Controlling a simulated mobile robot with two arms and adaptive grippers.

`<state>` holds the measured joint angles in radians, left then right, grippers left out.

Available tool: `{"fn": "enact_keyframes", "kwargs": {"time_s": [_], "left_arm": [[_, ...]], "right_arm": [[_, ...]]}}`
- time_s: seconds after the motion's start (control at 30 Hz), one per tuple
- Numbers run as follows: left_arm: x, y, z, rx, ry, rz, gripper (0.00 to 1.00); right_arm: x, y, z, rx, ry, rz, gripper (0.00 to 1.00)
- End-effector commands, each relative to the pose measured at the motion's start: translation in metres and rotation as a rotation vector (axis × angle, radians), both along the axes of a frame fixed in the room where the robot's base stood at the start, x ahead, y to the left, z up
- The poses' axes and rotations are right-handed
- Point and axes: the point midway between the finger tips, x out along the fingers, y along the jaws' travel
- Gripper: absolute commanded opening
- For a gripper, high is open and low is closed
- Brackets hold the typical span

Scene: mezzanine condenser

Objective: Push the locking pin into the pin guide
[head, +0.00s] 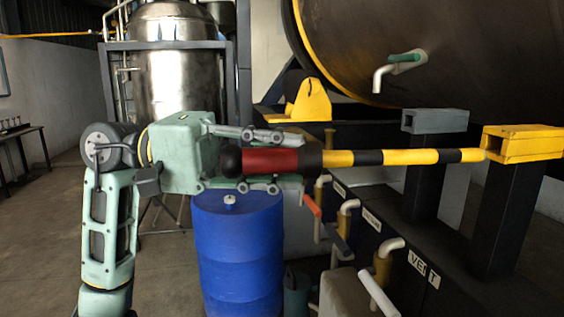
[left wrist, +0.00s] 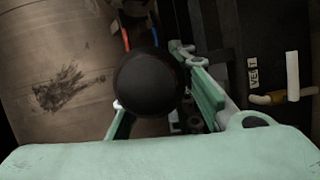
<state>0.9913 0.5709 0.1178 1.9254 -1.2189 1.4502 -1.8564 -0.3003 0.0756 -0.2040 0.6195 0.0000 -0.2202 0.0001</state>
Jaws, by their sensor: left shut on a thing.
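The locking pin has a black ball knob, a red handle (head: 270,161) and a rod banded yellow and black (head: 400,157). My left gripper (head: 280,159) is shut on the red handle and holds the pin about level, pointing right. In the left wrist view the black knob (left wrist: 148,82) hides most of the handle, between the fingers of my gripper (left wrist: 165,100). My right gripper is not in view.
A grey square bracket (head: 435,121) on a dark post stands behind the rod. Pipe valves (head: 345,215) and a vent label (head: 424,268) are below it. A blue drum (head: 240,250) stands under my gripper. A large dark vessel (head: 440,45) hangs above right.

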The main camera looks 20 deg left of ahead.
Motion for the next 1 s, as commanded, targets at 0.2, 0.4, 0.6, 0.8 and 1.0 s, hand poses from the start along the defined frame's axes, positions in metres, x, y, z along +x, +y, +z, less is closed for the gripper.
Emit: {"fn": "enact_keyframes", "kwargs": {"time_s": [0.2,0.4,0.6,0.8,1.0], "left_arm": [[0.0,0.002,-0.002,-0.08,0.082,0.018,0.0],[0.001,0.003,-0.002,-0.154,0.168,0.036,0.0],[0.007,-0.007,0.002,-0.154,0.168,0.033,0.0],[0.012,-0.014,0.002,-0.154,0.167,0.034,0.0],[0.015,-0.017,0.001,-0.152,0.166,0.034,0.0]], "right_arm": [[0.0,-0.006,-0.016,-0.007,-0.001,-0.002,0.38],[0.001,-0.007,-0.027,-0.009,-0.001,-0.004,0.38],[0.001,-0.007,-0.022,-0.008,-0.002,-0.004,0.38],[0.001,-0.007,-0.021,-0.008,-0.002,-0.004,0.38],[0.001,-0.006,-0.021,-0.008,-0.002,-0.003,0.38]]}}
